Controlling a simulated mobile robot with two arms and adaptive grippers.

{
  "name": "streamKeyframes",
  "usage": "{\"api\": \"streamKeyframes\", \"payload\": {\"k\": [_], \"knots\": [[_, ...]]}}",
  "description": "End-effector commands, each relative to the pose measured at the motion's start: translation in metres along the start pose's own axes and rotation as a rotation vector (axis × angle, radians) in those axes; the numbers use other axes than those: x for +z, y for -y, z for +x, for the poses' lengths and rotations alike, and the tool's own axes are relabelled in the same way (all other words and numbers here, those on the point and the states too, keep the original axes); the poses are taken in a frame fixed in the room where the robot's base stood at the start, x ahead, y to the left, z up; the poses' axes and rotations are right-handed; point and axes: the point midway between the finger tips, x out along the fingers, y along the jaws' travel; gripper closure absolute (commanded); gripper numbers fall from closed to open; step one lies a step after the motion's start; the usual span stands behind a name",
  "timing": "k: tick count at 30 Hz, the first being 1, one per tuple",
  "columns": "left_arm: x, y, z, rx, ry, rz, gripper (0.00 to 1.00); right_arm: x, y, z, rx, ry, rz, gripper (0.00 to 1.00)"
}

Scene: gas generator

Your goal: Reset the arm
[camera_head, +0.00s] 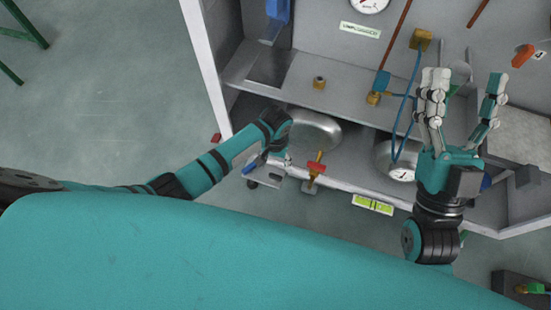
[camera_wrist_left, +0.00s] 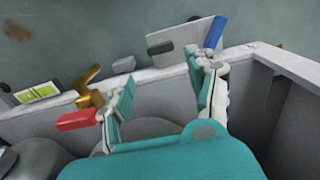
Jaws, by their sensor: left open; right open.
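My left arm (camera_head: 215,165) reaches in from the left to the front edge of the cabinet. My left gripper (camera_wrist_left: 165,92) is open and empty in the left wrist view, its fingers spread over the front rim. In the head view its fingers are mostly hidden behind my wrist. A brass valve (camera_wrist_left: 90,88) with a red handle (camera_wrist_left: 75,120) is just left of it, apart from the fingers. My right gripper (camera_head: 465,88) is open and empty, fingers pointing up, in front of the cabinet's right side.
The grey cabinet shelf (camera_head: 345,100) carries brass fittings and a blue hose (camera_head: 408,105). A silver tank (camera_head: 315,130) and a gauge (camera_head: 402,174) sit below it. A blue-handled lever (camera_wrist_left: 215,32) is beyond my left fingers.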

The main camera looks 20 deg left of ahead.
Motion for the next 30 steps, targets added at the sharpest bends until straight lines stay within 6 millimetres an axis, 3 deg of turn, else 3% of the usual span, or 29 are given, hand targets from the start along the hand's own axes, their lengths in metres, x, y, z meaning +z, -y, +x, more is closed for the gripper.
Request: {"api": "streamKeyframes", "payload": {"k": [22, 26, 30], "knots": [[0.004, -0.002, -0.006, 0.007, -0.002, 0.008, 0.42, 0.000, 0.000, 0.000, 0.000, -0.001, 0.000, 0.36], [0.030, -0.015, -0.012, 0.054, -0.026, 0.052, 0.42, 0.000, 0.000, 0.000, 0.000, 0.000, 0.000, 0.36], [0.078, -0.019, -0.036, 0.115, -0.099, 0.109, 0.42, 0.000, 0.000, 0.000, 0.000, 0.000, 0.000, 0.36]]}}
